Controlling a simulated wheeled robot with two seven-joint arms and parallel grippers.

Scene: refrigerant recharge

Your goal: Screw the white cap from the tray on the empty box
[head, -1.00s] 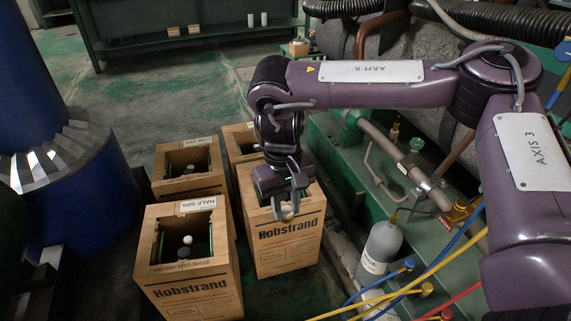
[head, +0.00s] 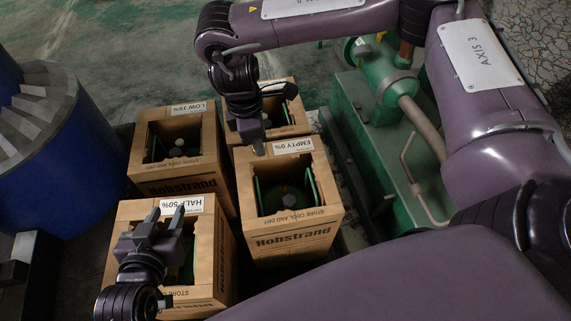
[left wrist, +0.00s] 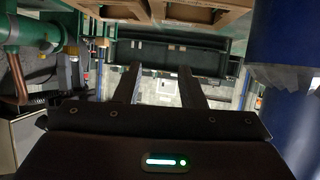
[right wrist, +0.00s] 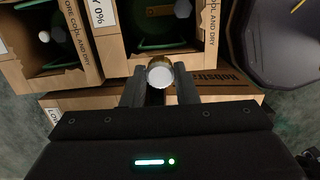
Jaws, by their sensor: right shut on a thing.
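My right gripper (head: 259,148) is shut on the white cap (right wrist: 160,76), a white disc with a brass-coloured rim between its fingertips in the right wrist view. In the head view the gripper is at the far left corner of the empty box, and the cap is hard to make out there. The empty box (head: 290,243) is open cardboard labelled EMPTY 0%. My left gripper (head: 172,211) is open and empty over the HALF 50% box.
The LOW 15% box (head: 183,187) stands far left, with a white-topped cylinder (head: 178,143) inside. The HALF 50% box (head: 208,293) is at near left. Another box (head: 294,125) stands behind the empty one. Green machinery (head: 365,150) is to the right.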

